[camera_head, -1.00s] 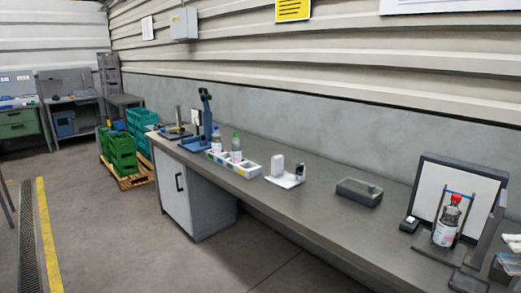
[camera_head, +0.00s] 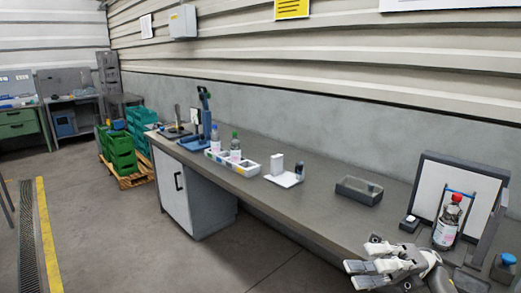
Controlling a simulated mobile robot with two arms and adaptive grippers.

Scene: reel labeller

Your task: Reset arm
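My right gripper (camera_head: 366,272) shows at the lower right, in front of the bench edge. Its fingers point left and stand apart, with nothing visible between them. My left gripper is outside the view. A red-capped bottle (camera_head: 446,224) stands upright at the right end of the bench, in front of a white panel in a dark frame (camera_head: 462,186). The gripper is to the left of and nearer than this bottle, apart from it.
The long grey bench (camera_head: 318,205) bears a grey tray (camera_head: 358,191), a white item on a plate (camera_head: 284,177), a white rack (camera_head: 232,162) with bottles, and a blue stand (camera_head: 200,133). A blue-capped jar (camera_head: 504,268) stands at the far right. Green crates (camera_head: 121,152) sit on a pallet.

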